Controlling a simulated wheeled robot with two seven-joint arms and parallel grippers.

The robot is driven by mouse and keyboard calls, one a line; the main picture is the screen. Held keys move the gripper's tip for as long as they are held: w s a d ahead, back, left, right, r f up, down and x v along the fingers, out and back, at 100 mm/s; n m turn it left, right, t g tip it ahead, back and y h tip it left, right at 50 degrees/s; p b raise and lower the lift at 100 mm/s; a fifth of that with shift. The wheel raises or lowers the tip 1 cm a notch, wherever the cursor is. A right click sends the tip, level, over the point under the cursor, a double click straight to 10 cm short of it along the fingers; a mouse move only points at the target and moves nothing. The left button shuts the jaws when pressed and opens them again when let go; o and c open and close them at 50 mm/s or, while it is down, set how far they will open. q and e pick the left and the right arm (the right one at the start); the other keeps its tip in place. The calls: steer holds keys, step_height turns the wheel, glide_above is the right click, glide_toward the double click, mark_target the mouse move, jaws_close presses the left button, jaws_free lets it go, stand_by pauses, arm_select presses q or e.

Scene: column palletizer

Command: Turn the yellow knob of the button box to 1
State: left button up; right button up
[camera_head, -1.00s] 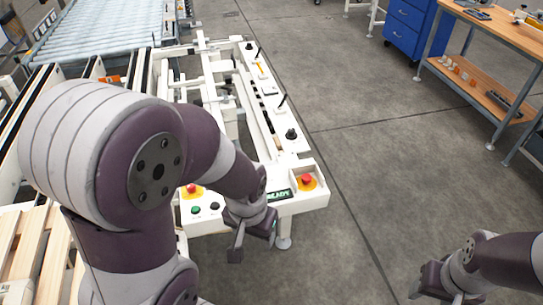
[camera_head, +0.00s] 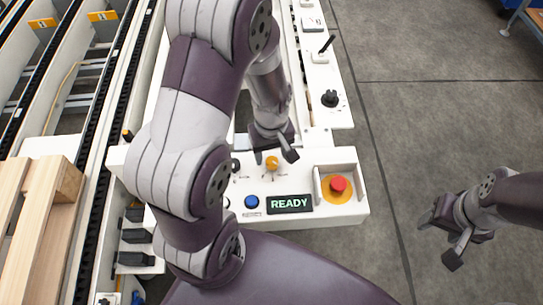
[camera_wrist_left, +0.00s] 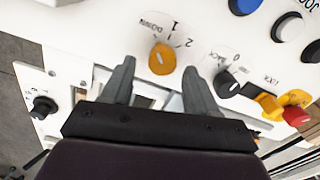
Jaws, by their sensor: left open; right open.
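The yellow knob (camera_head: 272,164) stands on the white button box (camera_head: 308,162), above the READY display. The left wrist view shows the knob (camera_wrist_left: 162,59) with the labels DOWN, 1 and 2 around it. I cannot tell for certain which label it points to. My left gripper (camera_head: 275,156) is open at the knob. In the left wrist view its fingers (camera_wrist_left: 159,66) are on either side of the knob, with visible gaps. My right gripper (camera_head: 440,240) is open and empty above the floor at the right. My left arm hides part of the box.
A red emergency button (camera_head: 338,185) sits right of the READY display (camera_head: 289,204), and a blue button (camera_head: 251,202) left of it. A black knob (camera_wrist_left: 228,84) is close to my left gripper's right finger. Wooden boards (camera_head: 45,220) lie at left.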

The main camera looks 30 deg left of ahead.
arm_select(q)
steer(key=shift+d+f, duration=0.1)
steer(key=shift+f, duration=0.35)
steer(key=shift+s+d, duration=0.15)
steer(key=shift+s, duration=0.2)
steer(key=shift+w+f, duration=0.1)
steer(key=shift+w, duration=0.05)
steer(key=shift+c, duration=0.6)
steer(key=c, duration=0.9)
arm_select(e)
steer(key=shift+s+d, duration=0.1)
steer(key=shift+s, duration=0.15)
